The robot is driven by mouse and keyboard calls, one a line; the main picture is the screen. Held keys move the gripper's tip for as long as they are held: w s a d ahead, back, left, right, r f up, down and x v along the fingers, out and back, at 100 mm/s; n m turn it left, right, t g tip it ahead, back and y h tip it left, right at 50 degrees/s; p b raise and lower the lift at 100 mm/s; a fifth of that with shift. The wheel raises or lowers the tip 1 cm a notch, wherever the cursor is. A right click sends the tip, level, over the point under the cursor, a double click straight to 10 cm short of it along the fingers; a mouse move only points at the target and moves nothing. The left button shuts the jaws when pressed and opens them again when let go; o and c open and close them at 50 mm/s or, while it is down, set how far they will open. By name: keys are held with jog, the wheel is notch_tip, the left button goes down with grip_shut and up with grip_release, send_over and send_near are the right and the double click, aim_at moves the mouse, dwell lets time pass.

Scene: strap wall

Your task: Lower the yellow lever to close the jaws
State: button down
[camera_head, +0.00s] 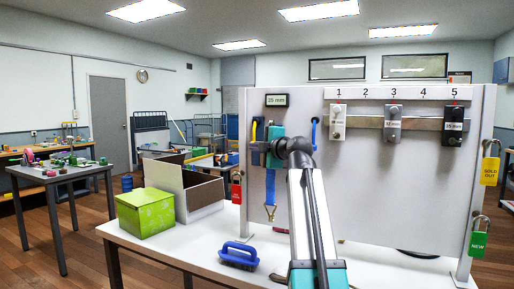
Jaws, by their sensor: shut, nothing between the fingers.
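The yellow lever (254,131) shows as a small upright yellow piece near the left edge of the grey panel (350,200). A blue strap (270,186) hangs below it, with a brass-coloured hook (270,213) at its lower end. My arm reaches up from the bottom of the picture and bends left at a dark joint. My gripper (259,147) is small and dark, shut and empty, just below the lever. I cannot tell whether it touches the lever. My arm's end and a teal part hide the area to the right of the lever. The jaws are not clearly seen.
Numbered blocks (338,122) hang on a rail at the panel's right. A red padlock (236,188), a yellow one (489,170) and a green one (478,240) hang at its sides. A blue brush (239,254), a green box (146,212) and an open carton (203,191) stand on the white table.

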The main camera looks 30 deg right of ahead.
jog(key=s+a, duration=0.2)
jog(key=s, duration=1)
jog(key=shift+a+r, duration=0.3)
jog(key=shift+a, duration=0.05)
